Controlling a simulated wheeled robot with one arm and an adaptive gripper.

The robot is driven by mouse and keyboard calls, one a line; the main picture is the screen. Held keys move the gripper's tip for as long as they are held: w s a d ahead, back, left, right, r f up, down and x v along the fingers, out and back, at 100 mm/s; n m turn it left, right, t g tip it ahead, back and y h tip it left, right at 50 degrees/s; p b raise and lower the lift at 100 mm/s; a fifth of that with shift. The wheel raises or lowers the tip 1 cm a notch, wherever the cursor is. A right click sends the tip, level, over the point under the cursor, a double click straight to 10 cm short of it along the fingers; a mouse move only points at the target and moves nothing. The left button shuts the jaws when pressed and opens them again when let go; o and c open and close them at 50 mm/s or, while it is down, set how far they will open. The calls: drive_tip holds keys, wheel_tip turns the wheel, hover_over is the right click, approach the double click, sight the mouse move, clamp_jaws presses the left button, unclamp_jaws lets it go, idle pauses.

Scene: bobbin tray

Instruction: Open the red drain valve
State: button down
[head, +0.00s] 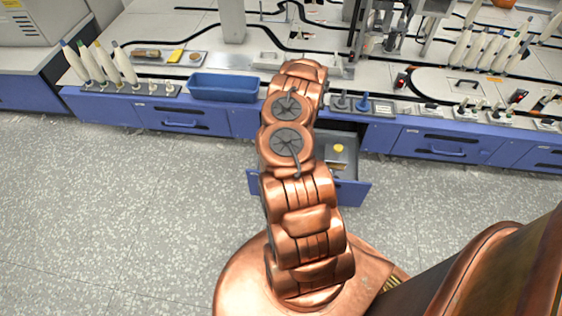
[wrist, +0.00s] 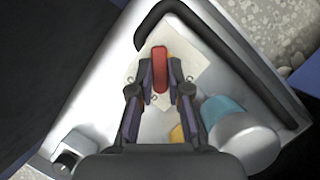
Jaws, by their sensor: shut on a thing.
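The red drain valve shows as a red handle (wrist: 160,62) in the upper middle of the wrist view. It stands over a pale square plate on a light grey surface. My gripper (wrist: 160,76) is shut on the red handle, one finger on each side of it. In the head view my own arm hides the gripper, and I cannot make out the valve there.
A black bent tube (wrist: 230,55) curves around the valve. A blue-and-white cylinder (wrist: 226,118) stands close to the right finger. In the head view a blue drawer (head: 350,190) stands open beside my arm, and a blue bin (head: 222,88) sits on the bench.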

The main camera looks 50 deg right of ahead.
drive_tip(key=n+g, duration=0.1)
drive_tip(key=n, duration=0.1)
drive_tip(key=n+p, duration=0.1)
drive_tip(key=n, duration=0.1)
drive_tip(key=shift+w+n+g, duration=0.2)
drive_tip(key=shift+n+g, duration=0.1)
drive_tip(key=shift+g, duration=0.1)
drive_tip(key=shift+w+a+n+g+h+p, duration=0.15)
drive_tip(key=shift+n+g+p, duration=0.25)
drive_tip(key=shift+n, duration=0.85)
drive_tip(key=shift+w+d+n+g+h+p, duration=0.15)
drive_tip(key=shift+n+g, duration=0.35)
drive_tip(key=shift+n, duration=0.75)
drive_tip(key=shift+s, duration=0.1)
drive_tip(key=c, duration=1.1)
unclamp_jaws()
drive_tip(key=shift+r, duration=0.15)
drive_tip(key=v, duration=1.1)
drive_tip(key=shift+r, duration=0.4)
